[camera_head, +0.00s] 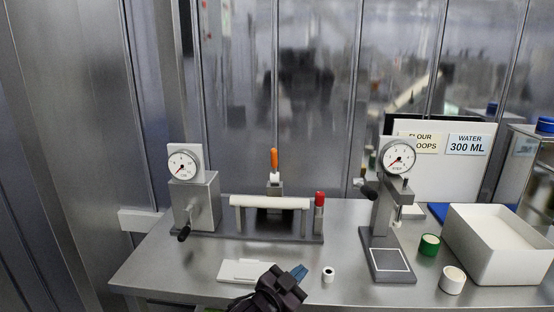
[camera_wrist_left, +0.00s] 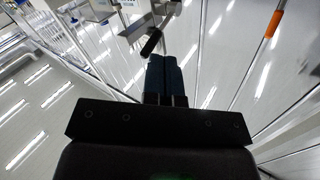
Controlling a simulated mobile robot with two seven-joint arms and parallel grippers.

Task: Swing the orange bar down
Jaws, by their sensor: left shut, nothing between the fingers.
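The orange bar (camera_head: 274,158) stands upright on a small mount at the back middle of the steel table, behind a white roller. It also shows at the upper right of the left wrist view (camera_wrist_left: 273,23), on a thin grey rod. My left gripper (camera_head: 300,271) is at the table's front edge in the head view, in front of and well apart from the bar. Its blue fingers (camera_wrist_left: 164,58) are together and empty in the left wrist view. My right gripper is in neither view.
A gauge box (camera_head: 195,203) with a black-handled lever stands left of the roller frame (camera_head: 268,203). A red-capped stick (camera_head: 319,198) is right of it. A gauge press (camera_head: 387,262) and white bin (camera_head: 495,260) stand at right. A white plate (camera_head: 243,270) lies in front.

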